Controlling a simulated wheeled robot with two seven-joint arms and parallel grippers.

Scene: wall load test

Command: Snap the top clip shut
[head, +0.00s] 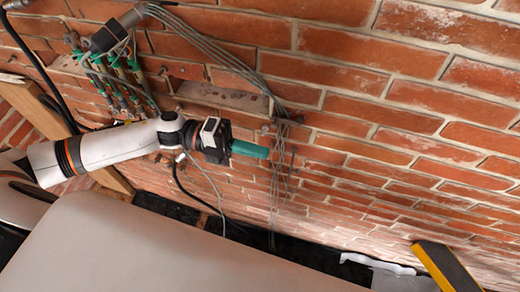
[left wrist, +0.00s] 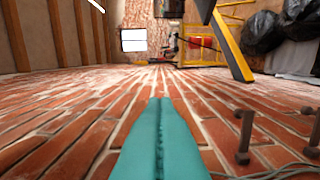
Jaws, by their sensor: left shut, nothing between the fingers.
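My left gripper (head: 268,153) has teal fingers, shut and empty, pointing right along the brick wall. The closed fingers also fill the lower middle of the left wrist view (left wrist: 160,102). A bundle of thin grey cables (head: 275,190) runs down the wall just beyond the fingertips. Small dark metal fittings (head: 292,158) sit beside the cables; I cannot tell which is the top clip or whether it is open. In the left wrist view, two dark upright pegs (left wrist: 243,138) stand out from the wall right of the fingers, apart from them. My right gripper is out of view.
A metal bracket (head: 225,98) is fixed to the brick wall (head: 400,110) above my gripper. A yellow and black bar (head: 443,268) stands at the lower right. The wall right of the cables is clear.

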